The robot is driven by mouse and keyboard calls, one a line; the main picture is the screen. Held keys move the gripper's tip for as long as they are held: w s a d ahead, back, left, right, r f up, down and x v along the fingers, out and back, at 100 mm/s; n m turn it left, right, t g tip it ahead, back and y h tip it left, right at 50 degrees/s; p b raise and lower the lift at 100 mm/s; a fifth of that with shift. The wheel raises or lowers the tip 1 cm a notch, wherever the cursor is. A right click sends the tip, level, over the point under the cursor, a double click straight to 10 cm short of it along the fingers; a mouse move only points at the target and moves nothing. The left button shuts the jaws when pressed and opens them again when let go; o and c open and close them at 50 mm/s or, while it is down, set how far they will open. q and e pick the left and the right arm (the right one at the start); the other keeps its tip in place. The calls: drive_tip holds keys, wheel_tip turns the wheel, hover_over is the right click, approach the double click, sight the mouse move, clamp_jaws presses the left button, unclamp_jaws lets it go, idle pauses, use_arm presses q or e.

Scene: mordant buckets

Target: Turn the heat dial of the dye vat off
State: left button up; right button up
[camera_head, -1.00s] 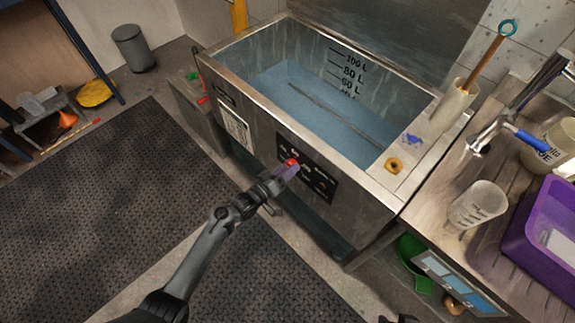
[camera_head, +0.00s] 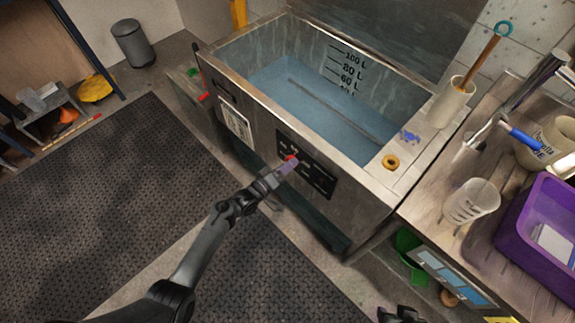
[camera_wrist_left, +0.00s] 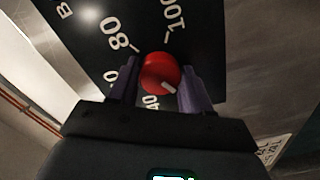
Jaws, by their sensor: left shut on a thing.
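The dye vat (camera_head: 225,77) is a large metal tank holding blue liquid. Its black control panel (camera_head: 318,180) is on the front face. The red heat dial (camera_wrist_left: 160,72) sits between the purple fingers of my left gripper (camera_wrist_left: 158,66), which is shut on it. In the wrist view, the dial's white mark points to the lower right, near the 40; 80 and 100 show above it. The right finger hides part of the scale. In the head view my left gripper (camera_head: 289,164) reaches the panel. A dark part of my right gripper (camera_head: 400,314) shows at the bottom edge; its fingers are unclear.
A sink counter (camera_head: 425,212) stands at right with a measuring beaker (camera_head: 471,202) and a purple tub (camera_head: 541,227). A dark mat (camera_head: 100,205) covers the floor at left. A grey bin (camera_head: 133,43) stands behind.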

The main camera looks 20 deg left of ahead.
use_arm(q)
drive_tip(key=o, duration=1.1)
drive_tip(key=shift+c, duration=0.2)
drive_tip(key=shift+s+a, duration=0.1)
drive_tip(key=p+v, duration=0.2)
drive_tip(key=v, duration=0.8)
drive_tip(key=shift+s+p, duration=0.25)
drive_tip(key=shift+p, duration=0.05)
